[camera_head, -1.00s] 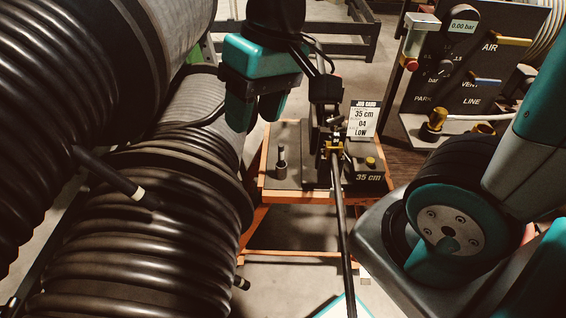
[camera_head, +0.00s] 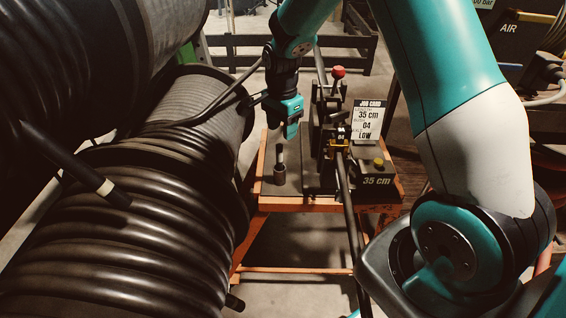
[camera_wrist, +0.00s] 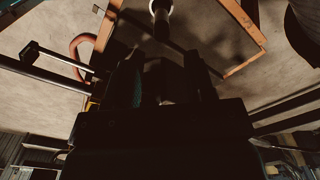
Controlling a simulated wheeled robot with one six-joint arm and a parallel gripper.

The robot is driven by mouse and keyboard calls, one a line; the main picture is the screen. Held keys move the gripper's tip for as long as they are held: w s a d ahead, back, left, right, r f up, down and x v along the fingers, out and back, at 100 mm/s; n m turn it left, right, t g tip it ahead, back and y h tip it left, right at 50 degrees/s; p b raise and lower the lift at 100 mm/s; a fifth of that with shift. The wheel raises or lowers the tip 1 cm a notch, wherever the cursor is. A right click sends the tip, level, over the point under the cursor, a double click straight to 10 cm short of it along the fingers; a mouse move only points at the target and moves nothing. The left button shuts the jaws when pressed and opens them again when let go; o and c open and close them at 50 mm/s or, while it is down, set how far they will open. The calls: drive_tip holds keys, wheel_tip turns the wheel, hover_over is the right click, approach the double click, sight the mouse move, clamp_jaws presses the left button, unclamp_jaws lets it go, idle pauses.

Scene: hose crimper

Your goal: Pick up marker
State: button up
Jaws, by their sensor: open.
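The marker (camera_head: 280,156) looks like a small dark upright cylinder with a pale band. It stands in a short round holder (camera_head: 280,175) on the left part of the orange-framed bench. My gripper (camera_head: 291,132) points down just above the marker, slightly to its right in the head view, and holds nothing. Its fingers look open in the dark wrist view (camera_wrist: 163,65). Beyond them, near the top edge, is a dark cylinder with a pale ring (camera_wrist: 161,12), which appears to be the marker. Its lower part is unclear there.
A clamp fixture with a red knob (camera_head: 338,72) and a job card (camera_head: 368,118) stand close right of the gripper. A black hose (camera_head: 350,205) runs from the fixture toward the front. Large hose reels (camera_head: 120,240) fill the left side.

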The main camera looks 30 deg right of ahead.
sight(280, 145)
wheel_tip(280, 145, down, 3)
drive_tip(key=shift+f, duration=0.2)
drive_tip(key=f, duration=0.4)
drive_tip(key=shift+a, duration=0.4)
drive_tip(key=shift+f, duration=0.65)
clamp_jaws()
